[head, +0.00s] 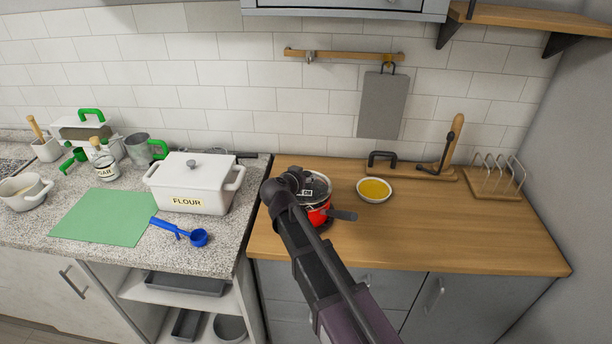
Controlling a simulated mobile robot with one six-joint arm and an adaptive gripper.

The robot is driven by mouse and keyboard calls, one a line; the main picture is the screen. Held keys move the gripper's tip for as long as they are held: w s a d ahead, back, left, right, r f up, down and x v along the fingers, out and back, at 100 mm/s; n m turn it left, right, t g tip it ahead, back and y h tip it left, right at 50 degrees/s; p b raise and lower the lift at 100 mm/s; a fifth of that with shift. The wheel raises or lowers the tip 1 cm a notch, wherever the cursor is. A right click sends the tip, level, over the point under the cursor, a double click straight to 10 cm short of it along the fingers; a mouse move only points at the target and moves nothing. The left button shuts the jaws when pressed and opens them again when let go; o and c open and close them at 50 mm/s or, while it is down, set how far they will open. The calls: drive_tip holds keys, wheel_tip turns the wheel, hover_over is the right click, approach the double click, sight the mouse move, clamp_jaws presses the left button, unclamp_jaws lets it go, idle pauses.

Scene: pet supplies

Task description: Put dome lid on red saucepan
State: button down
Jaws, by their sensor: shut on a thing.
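The dome lid (320,187), clear with a pale rim, is directly over the saucepan's top. Whether it rests on the rim or hovers just above it I cannot tell. My gripper (303,184) is at the lid's upper left side, shut on the lid. My arm comes up from the lower right and hides the left part of the saucepan and lid, and the fingertips are hard to make out.
A small bowl of yellow contents (374,190) stands just right of the saucepan. A white flour box (193,186) is left on the granite counter, with a blue scoop (184,232) before it. A wire rack (496,177) stands far right. The wooden counter's front right is clear.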

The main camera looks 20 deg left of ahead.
drive_tip(key=shift+f+b, duration=0.4)
drive_tip(key=shift+f, duration=0.15)
drive_tip(key=shift+f+b, duration=0.5)
drive_tip(key=shift+f, duration=0.05)
idle(2.4)
idle(0.3)
drive_tip(key=shift+c, duration=0.2)
unclamp_jaws()
drive_tip(key=shift+r, duration=0.2)
